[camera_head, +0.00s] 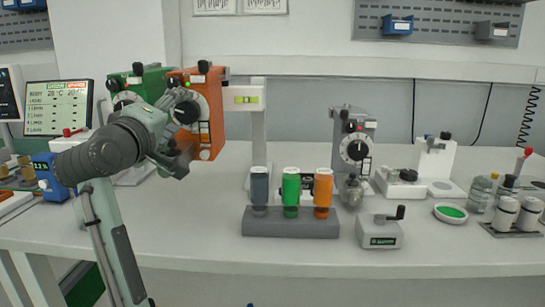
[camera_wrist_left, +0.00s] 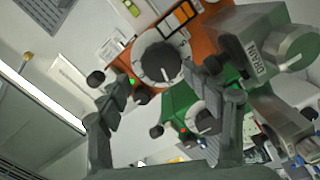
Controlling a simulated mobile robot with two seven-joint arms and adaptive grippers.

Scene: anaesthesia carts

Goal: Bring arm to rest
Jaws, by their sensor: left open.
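My left arm rises from the lower left in the head view and bends over the left part of the table. Its gripper (camera_head: 184,130) is in front of an orange dial unit (camera_head: 213,136). The gripper is open. In the left wrist view its two fingers (camera_wrist_left: 160,88) stand wide apart with nothing held between them. The orange unit's round dial (camera_wrist_left: 160,62) shows beyond the fingers there. A green unit (camera_head: 150,82) stands just left of the orange one, partly hidden by my arm. I cannot tell the exact gap between fingers and dial. My right gripper is out of view.
A grey rack (camera_head: 290,229) holds grey, green and orange bottles. A grey dial unit (camera_head: 353,140) and a small crank box (camera_head: 380,232) stand to its right. Glass bottles (camera_head: 480,194) are at far right. A monitor (camera_head: 58,107) and blue device (camera_head: 50,178) stand left. Front table strip is clear.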

